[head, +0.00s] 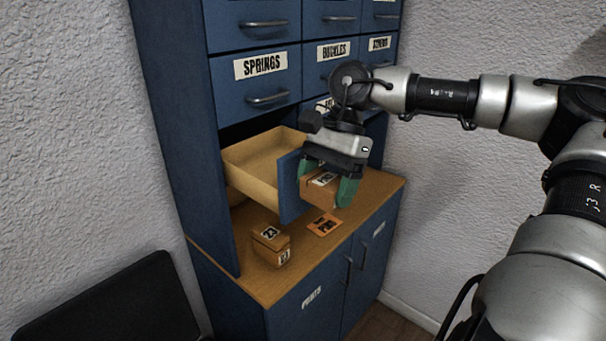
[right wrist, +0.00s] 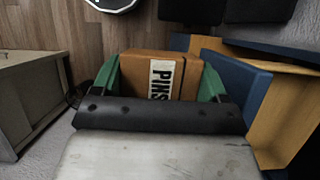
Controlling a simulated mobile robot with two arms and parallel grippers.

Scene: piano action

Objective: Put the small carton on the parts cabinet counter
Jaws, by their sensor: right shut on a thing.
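My right gripper (head: 325,184) has its green fingers shut on a small brown carton (head: 317,194), above the counter. In the right wrist view the carton (right wrist: 139,74) sits between the two fingers and bears a label reading "PINS". The parts cabinet's wooden counter (head: 375,187) lies below it. Another small brown carton (head: 268,247) marked "23" stands on the counter, left of the held one. An orange card (head: 323,224) with dark print lies flat on the counter, just below the held carton in the picture. My left gripper is not in view.
An open drawer (head: 262,156) with a wooden inside and a blue front (head: 289,188) juts out over the counter, close left of my gripper. Labelled blue drawers (head: 262,70) rise above. The counter's right front part looks clear. A dark panel (head: 115,305) is at lower left.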

